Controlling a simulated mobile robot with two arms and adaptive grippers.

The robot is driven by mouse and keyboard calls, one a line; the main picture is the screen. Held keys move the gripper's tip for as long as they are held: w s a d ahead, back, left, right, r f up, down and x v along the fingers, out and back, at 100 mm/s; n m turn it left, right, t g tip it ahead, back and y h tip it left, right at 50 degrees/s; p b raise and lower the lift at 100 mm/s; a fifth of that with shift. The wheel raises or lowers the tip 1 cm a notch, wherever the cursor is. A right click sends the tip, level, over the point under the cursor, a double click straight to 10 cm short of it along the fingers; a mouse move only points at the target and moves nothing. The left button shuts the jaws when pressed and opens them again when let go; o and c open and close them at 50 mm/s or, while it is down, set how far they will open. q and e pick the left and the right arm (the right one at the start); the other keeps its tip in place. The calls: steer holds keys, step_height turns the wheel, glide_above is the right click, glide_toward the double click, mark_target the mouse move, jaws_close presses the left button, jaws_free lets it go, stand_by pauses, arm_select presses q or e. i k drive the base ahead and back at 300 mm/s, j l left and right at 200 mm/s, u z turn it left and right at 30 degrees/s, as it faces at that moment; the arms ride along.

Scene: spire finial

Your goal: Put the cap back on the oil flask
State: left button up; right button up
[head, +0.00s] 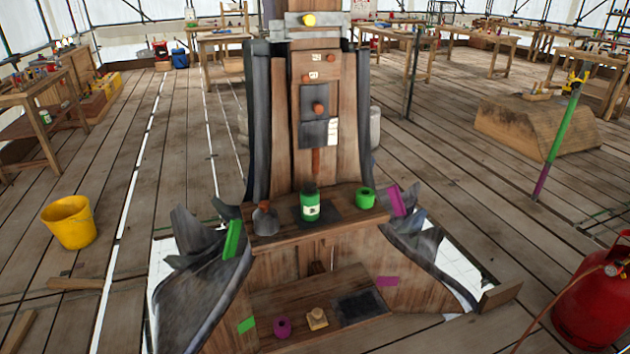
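On the wooden ledge of the spire stand a squat grey flask-like vessel (265,221) with a narrow brownish top, and a green container (310,208) with a white label and a dark top. Both are upright. I cannot tell for sure which is the oil flask. A small beige piece with a knob (317,319) sits on the lower wooden shelf; it is too small to tell whether it is the cap. Neither of my grippers shows in the head view.
A yellow bucket (70,222) is at left, a red gas cylinder (592,308) at right. Sheet metal flares at both sides.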

mark_target(309, 203)
steer(key=i+j+z, duration=0.55)
steer(key=j, duration=0.35)
steer(key=i, duration=0.1)
